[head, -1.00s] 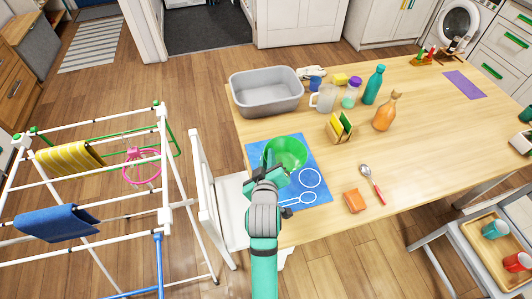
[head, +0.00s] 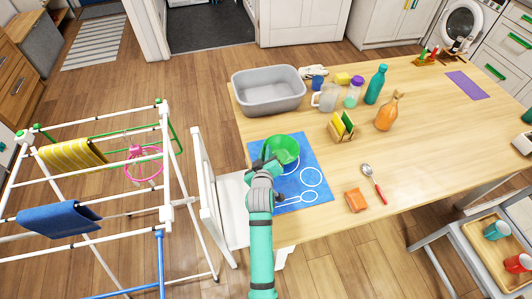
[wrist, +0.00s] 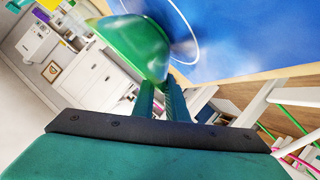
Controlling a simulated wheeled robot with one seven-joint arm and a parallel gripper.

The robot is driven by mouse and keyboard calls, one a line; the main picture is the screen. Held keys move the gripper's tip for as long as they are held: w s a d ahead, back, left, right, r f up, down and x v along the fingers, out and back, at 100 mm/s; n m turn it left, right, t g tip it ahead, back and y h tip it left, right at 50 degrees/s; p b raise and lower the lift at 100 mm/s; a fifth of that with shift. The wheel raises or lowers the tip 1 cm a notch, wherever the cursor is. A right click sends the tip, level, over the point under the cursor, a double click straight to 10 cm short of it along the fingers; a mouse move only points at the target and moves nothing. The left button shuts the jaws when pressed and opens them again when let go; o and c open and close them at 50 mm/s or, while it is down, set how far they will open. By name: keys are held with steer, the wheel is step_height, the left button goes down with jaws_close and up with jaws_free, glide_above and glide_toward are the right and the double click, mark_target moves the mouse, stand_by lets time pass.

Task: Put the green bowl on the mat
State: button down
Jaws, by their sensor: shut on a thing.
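The green bowl (head: 286,147) is over the upper left part of the blue mat (head: 313,196). The mat has white printed outlines, a circle and a spoon shape among them. My gripper (head: 268,165) is shut on the near rim of the bowl. In the wrist view, the bowl (wrist: 135,48) is at the tips of my fingers (wrist: 160,88), tilted in that picture, with the blue mat (wrist: 240,35) beyond it. I cannot tell whether the bowl's base touches the mat.
A grey tub (head: 268,92) stands behind the mat. A white chair (head: 213,205) and a drying rack (head: 165,170) are left of the table. A purple mat (head: 464,84) lies far right.

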steer(key=shift+s+a+f, duration=0.1)
steer(key=shift+a+f, duration=0.05)
steer(key=shift+a, duration=0.05)
steer(key=shift+d, duration=0.5)
steer(key=c, duration=1.8)
jaws_free()
steer(key=shift+f, duration=0.1)
steer(key=shift+o, duration=0.3)
steer(key=shift+s+a, duration=0.1)
steer(key=shift+a, duration=0.1)
